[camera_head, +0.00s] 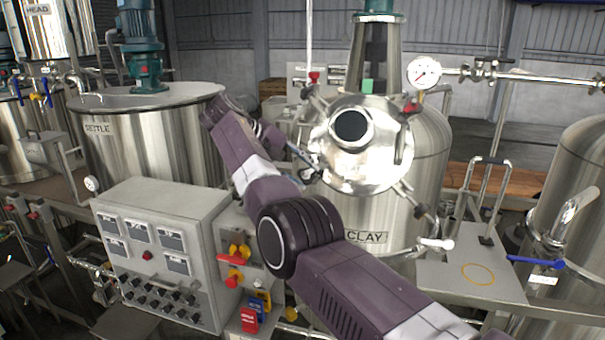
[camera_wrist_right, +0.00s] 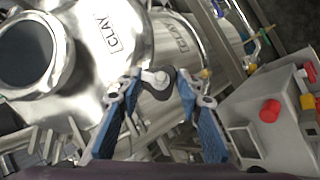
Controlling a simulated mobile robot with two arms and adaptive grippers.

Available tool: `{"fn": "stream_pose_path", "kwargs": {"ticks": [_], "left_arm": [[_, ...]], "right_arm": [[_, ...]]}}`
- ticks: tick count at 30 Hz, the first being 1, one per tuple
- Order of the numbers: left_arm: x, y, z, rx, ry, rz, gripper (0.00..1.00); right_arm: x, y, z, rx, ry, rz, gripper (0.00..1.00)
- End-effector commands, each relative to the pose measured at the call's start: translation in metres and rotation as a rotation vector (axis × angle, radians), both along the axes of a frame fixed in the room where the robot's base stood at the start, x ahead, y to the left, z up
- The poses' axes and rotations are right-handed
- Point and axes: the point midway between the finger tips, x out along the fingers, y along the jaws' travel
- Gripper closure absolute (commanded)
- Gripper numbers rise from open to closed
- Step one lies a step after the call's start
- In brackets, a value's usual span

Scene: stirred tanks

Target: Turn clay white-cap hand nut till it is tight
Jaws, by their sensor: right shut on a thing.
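The clay tank (camera_head: 425,150) is a steel vessel with a "CLAY" plate and a round hatch lid (camera_head: 380,165) facing me. Dark hand nuts stand around the lid's rim. In the right wrist view the white-cap hand nut (camera_wrist_right: 157,77), a pale cap on a dark grip, lies between the fingertips of my right gripper (camera_wrist_right: 160,88). The gripper is shut on it, with blue-padded fingers on both sides. In the head view my right gripper (camera_head: 301,156) is small, at the lid's left edge, partly hidden by my arm. My left gripper is not in view.
A grey control box (camera_head: 160,250) with meters and knobs stands at front left, below my right arm. A pressure gauge (camera_head: 424,72) and pipe are at upper right. A grey platform (camera_head: 470,275) lies at right.

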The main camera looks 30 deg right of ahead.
Motion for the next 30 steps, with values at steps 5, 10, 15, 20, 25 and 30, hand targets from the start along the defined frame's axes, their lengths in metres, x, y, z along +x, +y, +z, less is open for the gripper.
{"fn": "stream_pose_path", "kwargs": {"ticks": [5, 10, 15, 20, 25, 30], "left_arm": [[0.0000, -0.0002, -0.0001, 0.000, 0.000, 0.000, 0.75], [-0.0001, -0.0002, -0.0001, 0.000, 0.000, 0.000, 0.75], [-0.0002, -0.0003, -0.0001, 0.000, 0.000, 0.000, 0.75], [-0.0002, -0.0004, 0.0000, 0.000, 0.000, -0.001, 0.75], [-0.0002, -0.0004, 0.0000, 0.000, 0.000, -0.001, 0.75], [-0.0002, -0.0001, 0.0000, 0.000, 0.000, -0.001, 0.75]], "right_arm": [[0.0004, 0.0003, -0.0003, 0.022, -0.024, -0.018, 0.91], [0.0004, 0.0000, -0.0002, 0.027, -0.031, -0.022, 0.91], [0.0004, 0.0001, 0.0000, 0.027, -0.031, -0.022, 0.91], [0.0005, -0.0001, 0.0001, 0.026, -0.030, -0.022, 0.62], [0.0004, -0.0001, 0.0002, 0.025, -0.030, -0.022, 0.49], [0.0003, -0.0002, 0.0002, 0.026, -0.030, -0.023, 0.49]]}}
